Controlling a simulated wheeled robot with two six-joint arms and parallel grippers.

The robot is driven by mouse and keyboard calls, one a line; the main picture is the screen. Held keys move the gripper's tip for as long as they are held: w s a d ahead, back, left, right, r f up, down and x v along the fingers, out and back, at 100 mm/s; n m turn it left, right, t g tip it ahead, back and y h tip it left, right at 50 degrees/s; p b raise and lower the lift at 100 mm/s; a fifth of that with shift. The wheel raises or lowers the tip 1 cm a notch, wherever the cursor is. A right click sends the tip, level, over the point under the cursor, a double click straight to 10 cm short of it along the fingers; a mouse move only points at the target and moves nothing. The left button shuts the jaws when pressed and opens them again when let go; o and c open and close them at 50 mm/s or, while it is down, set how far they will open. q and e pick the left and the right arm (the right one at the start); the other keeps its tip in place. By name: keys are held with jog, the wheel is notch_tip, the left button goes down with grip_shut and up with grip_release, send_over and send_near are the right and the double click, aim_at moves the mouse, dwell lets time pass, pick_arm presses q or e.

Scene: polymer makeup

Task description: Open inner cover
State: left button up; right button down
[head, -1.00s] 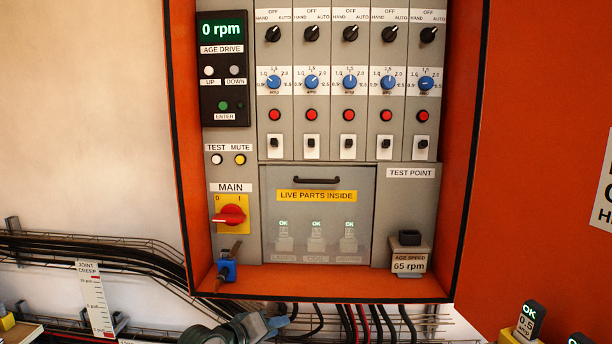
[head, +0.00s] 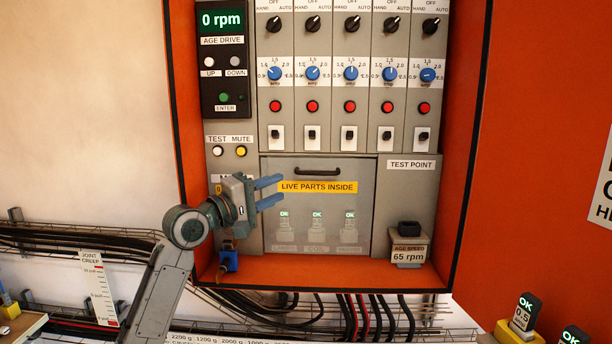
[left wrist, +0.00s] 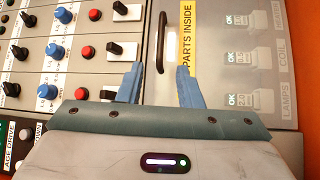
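The inner cover (head: 345,228) is a grey see-through panel in the lower middle of the orange cabinet, and it is closed. It has a black handle (head: 318,171) near its top edge and a yellow LIVE PARTS INSIDE label (head: 330,187). My left gripper (head: 274,192) is in front of the cover's left edge, fingers apart and pointing right, with nothing between them. In the left wrist view the open blue fingers (left wrist: 160,85) point toward the cover, and the handle (left wrist: 161,45) lies just ahead of them, apart. My right gripper is not in view.
Rows of switches, blue knobs (head: 351,73) and red buttons sit above the cover. A TEST POINT block (head: 408,250) stands right of it. A blue padlock-like item (head: 228,262) hangs lower left. The orange door (head: 540,150) stands open at right.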

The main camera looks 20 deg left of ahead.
aim_at(312, 174)
pick_arm(q)
jog(key=p+x, duration=0.4)
jog(key=x, duration=0.4)
jog(key=shift+w+d+r, duration=0.15)
jog(key=shift+w+d, duration=0.4)
jog(key=shift+w, duration=0.3)
grip_shut()
